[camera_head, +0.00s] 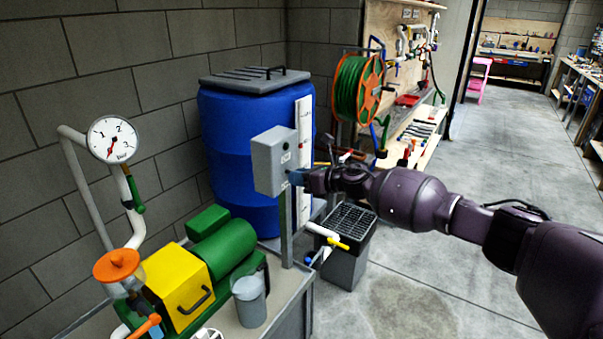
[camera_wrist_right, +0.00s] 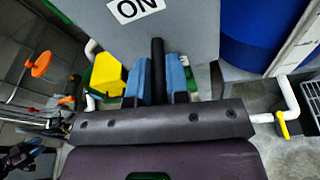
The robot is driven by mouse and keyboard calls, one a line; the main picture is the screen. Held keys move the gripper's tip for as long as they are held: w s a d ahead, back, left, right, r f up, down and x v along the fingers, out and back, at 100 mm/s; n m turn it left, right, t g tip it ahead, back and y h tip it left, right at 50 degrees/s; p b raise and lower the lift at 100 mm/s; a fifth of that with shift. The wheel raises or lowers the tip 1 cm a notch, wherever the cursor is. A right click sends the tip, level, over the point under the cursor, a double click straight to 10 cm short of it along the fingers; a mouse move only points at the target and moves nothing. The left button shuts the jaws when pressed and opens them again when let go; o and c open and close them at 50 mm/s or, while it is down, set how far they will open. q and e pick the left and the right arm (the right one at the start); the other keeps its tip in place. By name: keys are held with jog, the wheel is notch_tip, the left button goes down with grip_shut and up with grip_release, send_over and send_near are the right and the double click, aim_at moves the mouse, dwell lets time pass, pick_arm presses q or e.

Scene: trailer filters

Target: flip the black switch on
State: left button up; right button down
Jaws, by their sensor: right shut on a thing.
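The grey switch box (camera_head: 273,162) stands on a post in front of the blue barrel. In the right wrist view the box face (camera_wrist_right: 190,22) carries an "ON" label (camera_wrist_right: 136,8) at the top. The black switch (camera_wrist_right: 158,70) is a lever that sticks out from the box between two blue fingertips. My right gripper (camera_head: 297,178) is at the box's right side and is shut on the black switch; its fingers also show in the right wrist view (camera_wrist_right: 158,84). In the head view the lever is hidden by the gripper.
A green and yellow pump (camera_head: 180,285), a pressure gauge (camera_head: 112,139) and a grey jug (camera_head: 249,301) are left of the post. The blue barrel (camera_head: 235,135) stands behind it. A dark bin (camera_head: 346,262) is below my right arm. The floor at right is clear.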

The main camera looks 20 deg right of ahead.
notch_tip(320, 180, up, 2)
jog(key=g+h+p, duration=0.1)
jog(key=g+p, duration=0.1)
jog(key=p, duration=0.2)
jog(key=shift+r+h+p, duration=0.1)
jog(key=shift+h+p, duration=0.3)
jog(key=g+h+p, duration=0.1)
jog(key=p, duration=0.2)
jog(key=shift+g, duration=0.3)
pick_arm(q)
notch_tip(320, 180, up, 9)
jog(key=p, duration=0.1)
jog(key=shift+a+r+t, duration=0.15)
jog(key=shift+a+t, duration=0.15)
pick_arm(e)
jog(key=shift+g+h, duration=0.4)
jog(key=shift+h, duration=0.1)
pick_arm(q)
jog(key=shift+s, duration=0.1)
jog(key=shift+s, duration=0.3)
pick_arm(e)
jog(key=c, duration=1.1)
grip_release()
